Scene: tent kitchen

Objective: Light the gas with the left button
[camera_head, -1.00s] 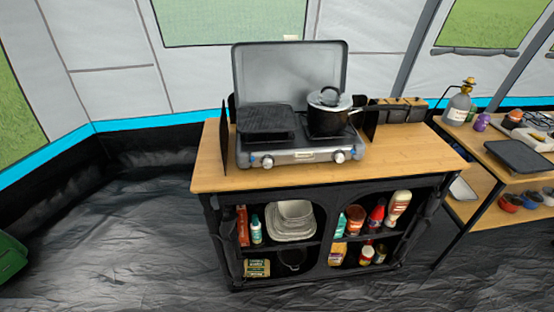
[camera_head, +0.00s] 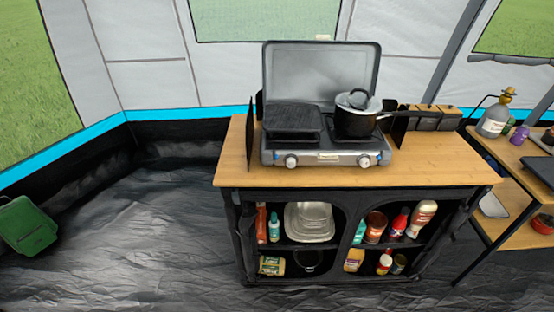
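The camping gas stove (camera_head: 325,156) stands on the wooden top of a black cabinet, its grey lid raised behind it. Its left button (camera_head: 291,161) is a round pale knob on the front panel. A matching right knob (camera_head: 364,161) sits at the other end of the panel. A black griddle (camera_head: 292,121) covers the left burner. A black pot (camera_head: 356,122) with a lid stands on the right burner. No flame is visible. Neither of my grippers shows in the head view.
The cabinet top (camera_head: 450,171) has bare wood at its front and right. Its shelves hold bottles, jars and dishes (camera_head: 309,221). A second table (camera_head: 520,184) with a gas bottle (camera_head: 493,118) stands at right. A green case (camera_head: 27,226) lies at far left.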

